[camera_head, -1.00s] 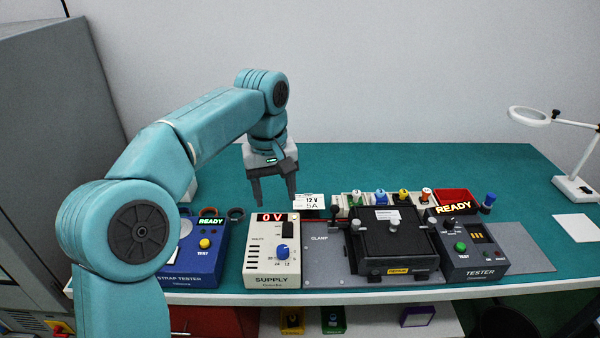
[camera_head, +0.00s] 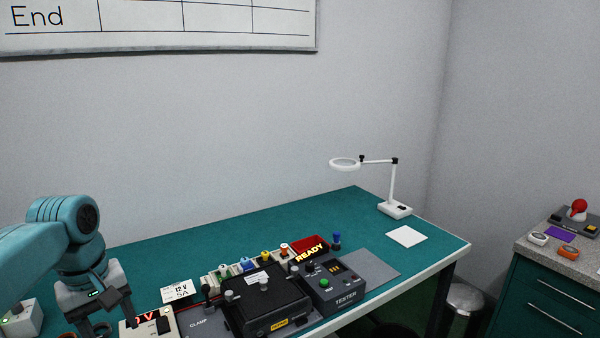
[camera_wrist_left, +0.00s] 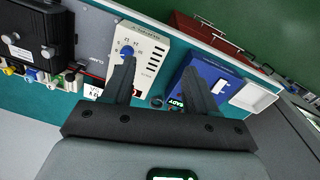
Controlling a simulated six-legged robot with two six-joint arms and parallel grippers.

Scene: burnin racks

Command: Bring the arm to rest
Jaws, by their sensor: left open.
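My left arm comes in from the left in the head view, with its gripper (camera_head: 118,318) low at the left, over the bench near the supply box (camera_head: 150,326). In the left wrist view the gripper (camera_wrist_left: 163,78) shows two dark fingers spread apart with nothing between them. The cream supply box (camera_wrist_left: 138,55) with its blue knob lies beyond one finger, and the blue strap tester (camera_wrist_left: 215,85) lies beyond the other. My right gripper is in neither view.
On the teal bench (camera_head: 250,220) stand the black clamp box (camera_head: 265,305), the grey tester (camera_head: 335,290) with a READY sign, and a magnifier lamp (camera_head: 395,208). A white card (camera_head: 407,236) lies at the right. A green cabinet (camera_head: 550,290) stands farther right.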

